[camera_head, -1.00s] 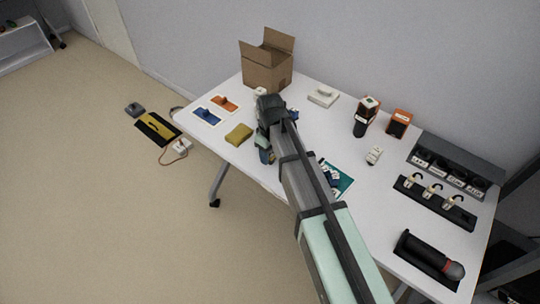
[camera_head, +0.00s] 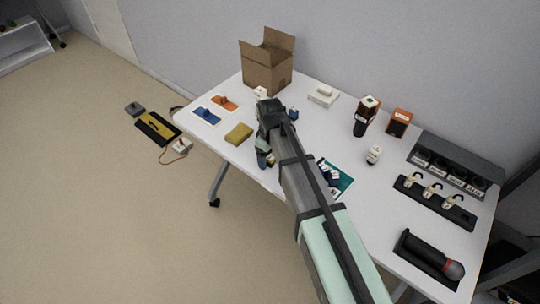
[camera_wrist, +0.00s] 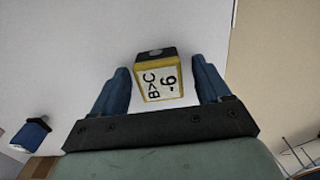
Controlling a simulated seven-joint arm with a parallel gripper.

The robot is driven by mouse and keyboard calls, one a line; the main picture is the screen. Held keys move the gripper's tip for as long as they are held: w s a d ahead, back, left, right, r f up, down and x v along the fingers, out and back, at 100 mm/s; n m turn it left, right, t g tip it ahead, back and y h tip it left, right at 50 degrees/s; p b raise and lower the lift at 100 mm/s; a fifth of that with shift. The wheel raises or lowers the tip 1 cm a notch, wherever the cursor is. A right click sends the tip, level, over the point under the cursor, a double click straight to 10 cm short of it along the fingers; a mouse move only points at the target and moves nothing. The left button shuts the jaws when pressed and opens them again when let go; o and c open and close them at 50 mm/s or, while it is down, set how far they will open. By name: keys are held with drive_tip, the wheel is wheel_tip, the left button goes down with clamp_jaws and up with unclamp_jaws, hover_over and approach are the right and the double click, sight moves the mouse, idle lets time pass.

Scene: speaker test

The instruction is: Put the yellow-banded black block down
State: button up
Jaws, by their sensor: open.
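The yellow-banded black block (camera_wrist: 156,76) shows in the wrist view between my two fingers, with a dark end and a white label reading "B>C -6". White tabletop surrounds it. My gripper (camera_wrist: 161,85) is open, with a visible gap on each side of the block. Whether the block rests fully on the table is hard to tell. In the head view my gripper (camera_head: 265,158) is low over the left part of the white table (camera_head: 320,122), mostly behind my own arm, and I cannot make out the block there.
Blue (camera_head: 207,116) and orange (camera_head: 225,102) pads are farther left, with a cardboard box (camera_head: 267,72) behind. A blue item (camera_wrist: 32,133) stands left in the wrist view. The table edge (camera_wrist: 229,50) is to the right there.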

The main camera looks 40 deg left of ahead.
wheel_tip(320, 180, up, 12)
drive_tip(key=shift+r, duration=0.15)
idle(0.6)
drive_tip(key=shift+a, duration=0.1)
idle(0.5)
